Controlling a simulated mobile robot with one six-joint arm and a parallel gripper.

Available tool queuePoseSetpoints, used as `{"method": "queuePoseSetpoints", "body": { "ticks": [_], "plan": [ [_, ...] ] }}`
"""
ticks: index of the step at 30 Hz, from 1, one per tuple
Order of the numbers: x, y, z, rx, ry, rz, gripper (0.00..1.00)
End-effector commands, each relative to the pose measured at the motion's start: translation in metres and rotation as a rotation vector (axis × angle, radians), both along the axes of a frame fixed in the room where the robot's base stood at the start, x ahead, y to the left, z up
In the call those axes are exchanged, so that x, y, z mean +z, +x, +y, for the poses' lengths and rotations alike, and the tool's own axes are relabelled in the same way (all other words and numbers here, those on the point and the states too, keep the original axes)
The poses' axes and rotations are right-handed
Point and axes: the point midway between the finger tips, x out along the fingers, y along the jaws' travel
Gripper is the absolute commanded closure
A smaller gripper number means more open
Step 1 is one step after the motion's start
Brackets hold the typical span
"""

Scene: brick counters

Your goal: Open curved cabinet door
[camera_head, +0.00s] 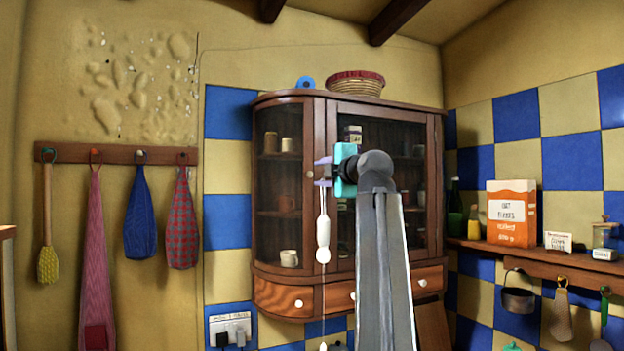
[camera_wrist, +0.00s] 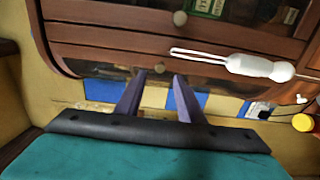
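A dark wooden wall cabinet (camera_head: 400,101) has a curved glazed door (camera_head: 262,185) on its left side. A small round knob (camera_head: 310,175) sits on this door's right frame and also shows in the wrist view (camera_wrist: 160,68). My gripper (camera_head: 320,171) points left with its purple fingers apart, one above and one below the knob's height. In the wrist view my gripper (camera_wrist: 159,75) has the knob in line with the gap between its fingertips. I cannot tell whether the fingers touch it. The curved door looks closed. Mugs stand behind its glass.
A white hanging utensil (camera_head: 323,230) is just below my gripper; it also shows in the wrist view (camera_wrist: 262,67). A flat glazed door (camera_head: 392,160) is to the right, drawers (camera_head: 284,297) below. A basket (camera_head: 355,84) stands on top. Cloths (camera_head: 182,225) hang at left.

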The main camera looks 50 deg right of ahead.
Motion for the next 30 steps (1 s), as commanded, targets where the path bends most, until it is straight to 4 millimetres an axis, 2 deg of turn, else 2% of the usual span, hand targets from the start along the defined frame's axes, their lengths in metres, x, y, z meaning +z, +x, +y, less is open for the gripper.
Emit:
{"method": "queuePoseSetpoints", "body": {
  "ticks": [6,12,18,26,30],
  "plan": [
    [0.003,0.030,-0.012,0.002,0.001,0.001,0.65],
    [0.002,0.049,-0.020,0.000,0.000,0.001,0.65],
    [0.000,0.056,-0.022,0.001,-0.001,0.001,0.65],
    [0.000,0.057,-0.022,0.001,0.000,0.001,0.65],
    [0.000,0.057,-0.022,0.001,0.000,0.001,0.87]
  ]
}}
